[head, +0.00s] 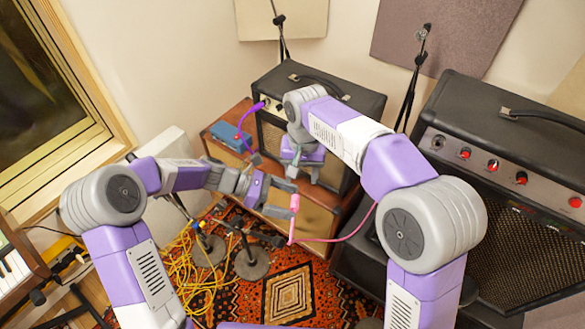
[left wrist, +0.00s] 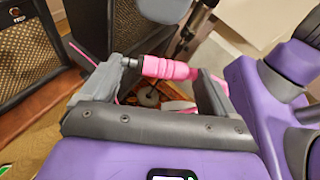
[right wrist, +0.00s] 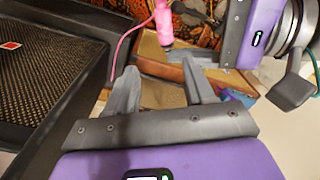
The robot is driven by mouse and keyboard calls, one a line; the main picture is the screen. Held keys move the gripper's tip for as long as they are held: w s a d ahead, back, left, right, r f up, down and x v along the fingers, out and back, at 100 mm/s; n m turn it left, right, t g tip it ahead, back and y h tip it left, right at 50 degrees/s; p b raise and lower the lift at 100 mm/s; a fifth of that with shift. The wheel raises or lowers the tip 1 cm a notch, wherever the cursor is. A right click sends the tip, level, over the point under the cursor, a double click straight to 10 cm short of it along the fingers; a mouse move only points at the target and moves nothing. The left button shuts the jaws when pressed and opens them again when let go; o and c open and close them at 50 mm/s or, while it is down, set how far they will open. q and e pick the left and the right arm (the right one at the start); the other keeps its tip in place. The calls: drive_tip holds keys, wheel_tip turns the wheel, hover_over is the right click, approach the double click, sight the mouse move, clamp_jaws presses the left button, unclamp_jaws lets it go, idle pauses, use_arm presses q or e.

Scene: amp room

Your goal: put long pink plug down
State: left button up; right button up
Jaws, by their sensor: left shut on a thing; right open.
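The long pink plug (head: 294,203) is in my left gripper (head: 282,193), in front of the wooden box. In the left wrist view the pink plug (left wrist: 172,69) lies across between the two fingers, its metal tip toward the left finger. A pink cable (head: 345,236) trails from it to the right. My right gripper (head: 304,170) is open and empty, just above and behind the left one. The right wrist view shows the pink plug (right wrist: 163,22) beyond the open right fingers, with nothing between them.
A small amp (head: 343,100) stands on a wooden box (head: 310,212) beside a blue pedal (head: 231,134) with a purple cable (head: 243,122). A large black amp (head: 510,150) is at right. Mic stand bases (head: 252,264) and yellow cables (head: 185,262) cover the rug.

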sight(293, 200)
wheel_tip(293, 200, up, 4)
drive_tip(key=s+a, duration=0.2)
wheel_tip(293, 200, down, 12)
drive_tip(key=shift+s+f, duration=0.1)
idle(0.4)
